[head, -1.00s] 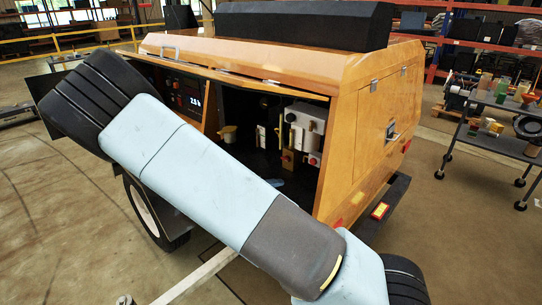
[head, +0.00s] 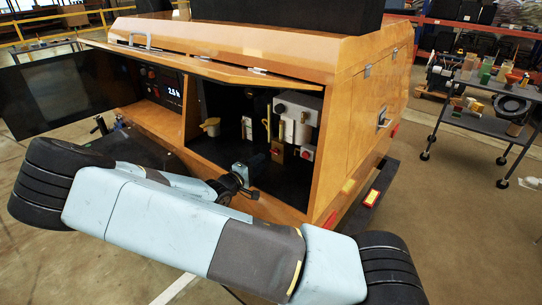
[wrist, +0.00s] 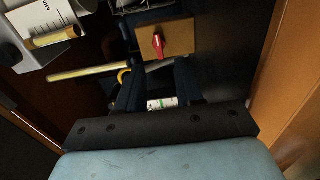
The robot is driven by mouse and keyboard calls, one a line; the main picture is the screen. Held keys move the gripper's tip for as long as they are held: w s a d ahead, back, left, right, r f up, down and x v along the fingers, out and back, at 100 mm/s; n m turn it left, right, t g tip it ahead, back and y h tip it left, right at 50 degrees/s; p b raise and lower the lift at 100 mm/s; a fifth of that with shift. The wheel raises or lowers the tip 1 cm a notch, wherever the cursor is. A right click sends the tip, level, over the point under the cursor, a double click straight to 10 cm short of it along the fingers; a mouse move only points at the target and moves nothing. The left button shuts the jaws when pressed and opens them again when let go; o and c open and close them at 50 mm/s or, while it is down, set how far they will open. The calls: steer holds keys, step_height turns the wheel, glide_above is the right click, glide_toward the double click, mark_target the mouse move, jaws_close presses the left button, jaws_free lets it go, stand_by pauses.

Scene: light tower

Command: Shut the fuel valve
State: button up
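A red lever (wrist: 158,44) sits on a brass-coloured plate (wrist: 178,40) in the wrist view and looks like the fuel valve. Nothing is held, and contact with the lever cannot be told.
A yellow rod (wrist: 85,73) runs left of the fingers. A white box (head: 298,108) with a red button (head: 306,152) stands right of the block. The compartment's orange side wall (head: 333,145) bounds the right.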

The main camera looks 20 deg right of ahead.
mark_target(275, 151)
steer(key=x, duration=0.7)
steer(key=shift+c, duration=0.5)
jaws_close()
